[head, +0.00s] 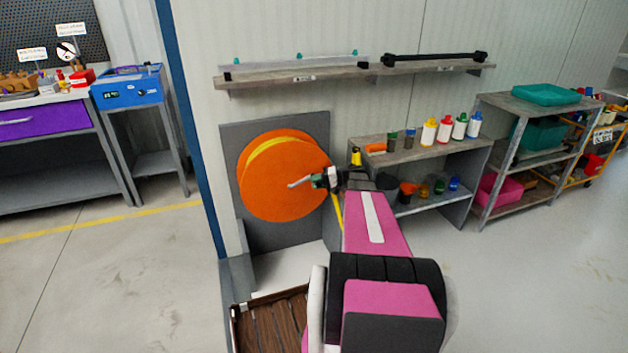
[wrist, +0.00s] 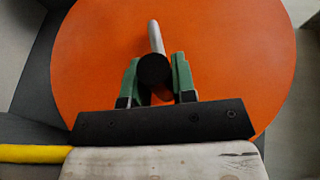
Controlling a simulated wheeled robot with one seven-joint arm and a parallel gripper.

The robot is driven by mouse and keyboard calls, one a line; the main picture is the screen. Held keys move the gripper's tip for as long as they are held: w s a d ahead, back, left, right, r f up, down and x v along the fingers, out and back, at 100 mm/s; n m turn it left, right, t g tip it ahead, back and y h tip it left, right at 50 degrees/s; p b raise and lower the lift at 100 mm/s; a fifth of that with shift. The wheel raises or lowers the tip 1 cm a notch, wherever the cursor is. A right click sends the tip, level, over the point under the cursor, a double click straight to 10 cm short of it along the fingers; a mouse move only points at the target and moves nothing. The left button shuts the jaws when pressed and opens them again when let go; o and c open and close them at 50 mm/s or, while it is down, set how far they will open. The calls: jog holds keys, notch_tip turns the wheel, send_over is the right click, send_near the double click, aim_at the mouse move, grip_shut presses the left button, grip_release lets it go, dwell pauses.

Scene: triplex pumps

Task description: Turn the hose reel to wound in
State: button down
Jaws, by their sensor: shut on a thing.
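The hose reel (head: 270,185) is a large orange disc with a yellow hose wound around its rim, mounted on a grey panel. It fills much of the wrist view (wrist: 100,60). A pale metal crank handle (head: 298,183) stands out from the disc, and in the wrist view it has a dark round end (wrist: 154,70). My gripper (head: 322,181) is at the right part of the disc. In the wrist view its green fingers (wrist: 157,80) are on both sides of the handle's dark end, shut on it. The reel's hub is not clearly seen.
A yellow hose (head: 337,212) hangs down beside my arm. A shelf (head: 400,155) with bottles and cups stands right of the reel. A wall shelf (head: 345,77) is above. A brown slatted surface (head: 270,322) lies below. Open floor (head: 110,280) is at the left.

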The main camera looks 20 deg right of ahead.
jog(key=shift+d+f, duration=0.15)
jog(key=shift+f, duration=0.25)
dwell(0.3)
jog(key=c, duration=0.9)
grip_release()
jog(key=shift+c, duration=0.2)
jog(key=shift+r, duration=0.1)
